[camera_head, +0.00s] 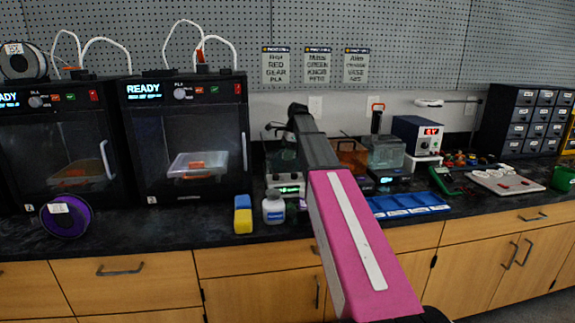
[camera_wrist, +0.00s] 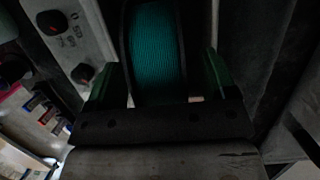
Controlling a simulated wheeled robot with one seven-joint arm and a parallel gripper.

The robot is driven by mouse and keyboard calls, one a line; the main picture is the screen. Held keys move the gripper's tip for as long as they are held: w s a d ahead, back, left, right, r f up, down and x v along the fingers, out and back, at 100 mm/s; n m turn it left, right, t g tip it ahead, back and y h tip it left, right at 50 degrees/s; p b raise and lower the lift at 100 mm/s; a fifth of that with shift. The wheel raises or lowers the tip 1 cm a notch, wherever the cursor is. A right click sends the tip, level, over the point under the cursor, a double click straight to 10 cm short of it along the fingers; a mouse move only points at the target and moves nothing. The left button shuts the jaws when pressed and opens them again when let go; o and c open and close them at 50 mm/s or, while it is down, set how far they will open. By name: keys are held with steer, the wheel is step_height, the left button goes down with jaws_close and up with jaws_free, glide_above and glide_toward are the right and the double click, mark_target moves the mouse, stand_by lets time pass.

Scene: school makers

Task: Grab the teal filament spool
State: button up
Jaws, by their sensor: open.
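The teal filament spool (camera_wrist: 158,50) fills the upper middle of the wrist view, with teal filament wound between dark flanges. My gripper (camera_wrist: 160,80) has its two green-edged fingers apart, one on each side of the spool. The spool's near part lies between the fingers. I cannot tell whether either finger touches it. In the head view my arm reaches over the counter and hides most of this spot, so I cannot make out the spool there.
The dark counter (camera_head: 150,222) holds two 3D printers (camera_head: 188,140) at left, a purple spool (camera_head: 66,217), a white bottle (camera_head: 273,209), a yellow-and-blue block (camera_head: 243,214), a blue tray (camera_head: 410,204) and a power supply (camera_head: 417,135). A grey panel with knobs (camera_wrist: 65,35) stands close left of my gripper.

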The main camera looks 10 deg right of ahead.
steer(key=shift+a+f, duration=0.1)
steer(key=shift+f, duration=0.15)
steer(key=c, duration=1.2)
steer(key=shift+r, duration=0.1)
